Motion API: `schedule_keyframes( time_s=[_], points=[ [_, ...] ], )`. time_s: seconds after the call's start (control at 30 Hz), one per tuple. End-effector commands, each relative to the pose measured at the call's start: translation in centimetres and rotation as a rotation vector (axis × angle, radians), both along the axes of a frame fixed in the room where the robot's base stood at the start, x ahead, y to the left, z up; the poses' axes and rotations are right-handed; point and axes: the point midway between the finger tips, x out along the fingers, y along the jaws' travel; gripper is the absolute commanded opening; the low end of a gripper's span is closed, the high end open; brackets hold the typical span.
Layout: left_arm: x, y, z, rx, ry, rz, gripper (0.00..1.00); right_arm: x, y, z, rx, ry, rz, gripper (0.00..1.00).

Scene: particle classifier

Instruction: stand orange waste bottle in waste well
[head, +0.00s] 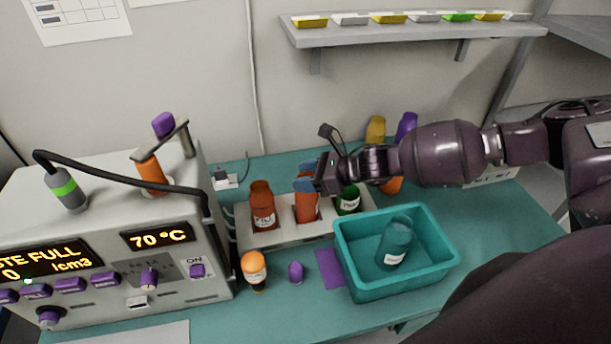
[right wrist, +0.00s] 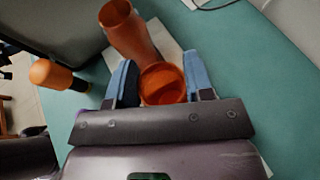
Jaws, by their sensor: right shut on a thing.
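My right gripper (head: 308,180) comes in from the right with its blue fingers shut on an orange bottle (head: 306,209). The bottle is upright at the middle well of the pale rack (head: 284,226); I cannot tell whether its base rests on the bottom. In the right wrist view, the gripper (right wrist: 164,85) has one blue finger on each side of the bottle's open round mouth (right wrist: 163,84). A brown-orange labelled bottle (head: 262,206) stands in the rack's left well, and it also shows in the right wrist view (right wrist: 128,32). My left gripper is not in view.
A green bottle (head: 348,200) stands at the rack's right end. A teal bin (head: 358,281) holds a teal bottle (head: 396,243). An orange-topped bottle (head: 254,269) and a purple piece (head: 296,272) stand in front. The machine (head: 180,270) is at left. Yellow (head: 375,130) and purple (head: 406,126) bottles stand behind.

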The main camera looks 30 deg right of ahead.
Motion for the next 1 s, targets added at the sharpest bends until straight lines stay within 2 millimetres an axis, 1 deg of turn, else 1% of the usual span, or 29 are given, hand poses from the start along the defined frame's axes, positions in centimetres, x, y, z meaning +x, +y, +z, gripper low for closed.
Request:
schedule_keyframes(
  time_s=[0.07,0.1,0.23,0.27,0.5,0.63,0.77,1.0],
  points=[
    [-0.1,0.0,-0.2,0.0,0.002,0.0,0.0,0.0,0.0,-0.3,0.0,0.0,0.0,0.0],
    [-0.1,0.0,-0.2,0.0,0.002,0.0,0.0,0.0,0.0,-0.3,-0.001,0.001,0.0,0.51],
    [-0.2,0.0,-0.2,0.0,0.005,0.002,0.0,0.0,0.0,-0.3,-0.001,0.001,0.0,0.7],
    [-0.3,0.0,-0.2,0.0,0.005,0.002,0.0,0.0,0.0,-0.3,-0.001,0.001,0.0,0.73],
    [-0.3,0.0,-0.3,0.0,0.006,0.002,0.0,0.0,0.0,-0.2,0.0,0.0,0.0,0.73],
    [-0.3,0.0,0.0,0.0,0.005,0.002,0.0,-0.1,-0.1,0.2,0.001,0.001,0.0,0.73],
    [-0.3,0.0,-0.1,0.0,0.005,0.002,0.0,-1.1,-1.4,0.6,-0.002,0.002,-0.002,0.73],
    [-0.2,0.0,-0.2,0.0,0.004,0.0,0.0,-3.9,-4.5,2.4,-0.003,0.003,-0.004,0.73]
  ],
)
